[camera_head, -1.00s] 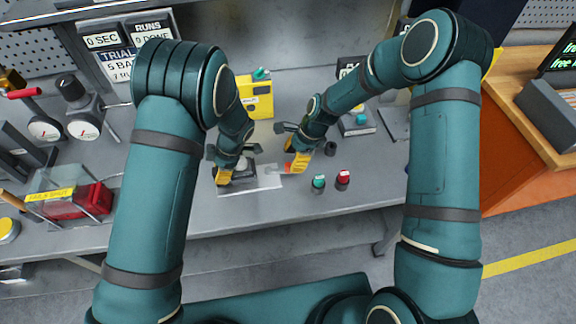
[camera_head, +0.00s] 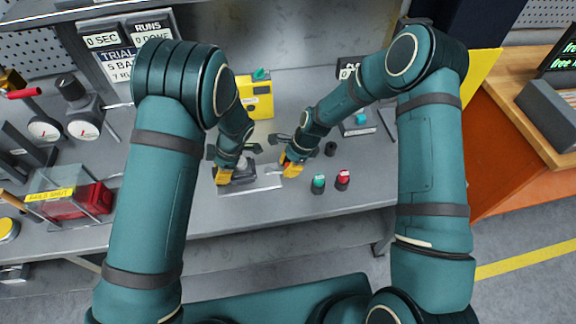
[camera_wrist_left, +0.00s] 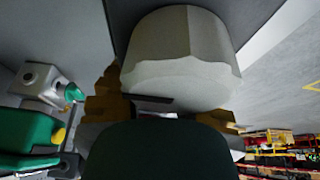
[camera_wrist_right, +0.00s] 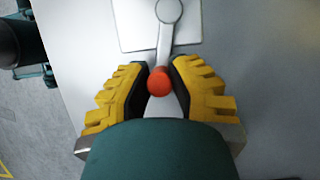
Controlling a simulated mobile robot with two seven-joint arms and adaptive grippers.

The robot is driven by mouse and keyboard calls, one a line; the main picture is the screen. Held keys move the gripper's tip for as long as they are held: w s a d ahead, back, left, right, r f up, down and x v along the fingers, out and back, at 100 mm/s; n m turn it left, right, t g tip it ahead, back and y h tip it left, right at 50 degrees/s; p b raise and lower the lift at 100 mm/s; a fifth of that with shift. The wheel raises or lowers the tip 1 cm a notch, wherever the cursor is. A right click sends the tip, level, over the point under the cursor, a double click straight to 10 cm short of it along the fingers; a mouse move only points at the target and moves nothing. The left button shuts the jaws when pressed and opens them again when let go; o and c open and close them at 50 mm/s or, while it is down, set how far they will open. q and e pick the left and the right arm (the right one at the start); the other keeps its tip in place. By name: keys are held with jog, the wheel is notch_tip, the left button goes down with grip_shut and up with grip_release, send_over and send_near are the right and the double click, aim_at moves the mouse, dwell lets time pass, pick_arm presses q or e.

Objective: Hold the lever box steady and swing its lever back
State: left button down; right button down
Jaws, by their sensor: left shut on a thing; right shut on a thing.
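The lever box (camera_head: 243,174) is a small grey box on a pale plate on the bench, partly hidden in the head view. My left gripper (camera_head: 226,176) is at its left side, shut on it. In the left wrist view a large pale grey body (camera_wrist_left: 180,58) fills the space between the yellow fingers. The lever (camera_wrist_right: 165,42) is a silver bar running from a round pivot to a red knob (camera_wrist_right: 160,82). My right gripper (camera_wrist_right: 160,92) is shut on the lever at the knob, with one yellow finger on each side. In the head view this gripper (camera_head: 290,167) hides the knob.
A green button (camera_head: 318,184) and a red button (camera_head: 343,179) stand to the right of the plate, near my right gripper. A yellow box (camera_head: 256,98) stands behind. A red bin in a clear frame (camera_head: 78,202) is at the left. The bench front is clear.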

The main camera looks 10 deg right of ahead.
aim_at(270, 185)
jog(key=shift+s+a+m, duration=0.15)
jog(key=shift+s+m, duration=0.1)
jog(key=shift+m, duration=0.05)
dwell(0.4)
jog(key=shift+s+a+m+t, duration=0.2)
jog(key=shift+s+m+t, duration=0.2)
jog(key=shift+m, duration=0.3)
jog(key=shift+s+a+m+t, duration=0.15)
jog(key=shift+s+m+t, duration=0.2)
jog(key=shift+m, duration=0.35)
pick_arm(q)
jog(key=shift+d, duration=0.1)
pick_arm(e)
jog(key=m, duration=0.1)
jog(key=s+a+m+t, duration=0.1)
jog(key=m, duration=0.1)
jog(key=shift+s+a+m, duration=0.1)
jog(key=shift+s+m, duration=0.2)
jog(key=a+m, duration=0.1)
jog(key=s+m+t+h, duration=0.1)
jog(key=m, duration=0.1)
jog(key=shift+a+m+h, duration=0.3)
jog(key=shift+a, duration=0.05)
jog(key=shift+s+a+m+t+h, duration=0.1)
jog(key=shift+a+m+t+h, duration=0.3)
jog(key=shift+m, duration=0.6)
jog(key=shift+a+m+t+h, duration=0.15)
jog(key=shift+a+m+h, duration=0.25)
jog(key=shift+m, duration=0.6)
jog(key=shift+a, duration=0.15)
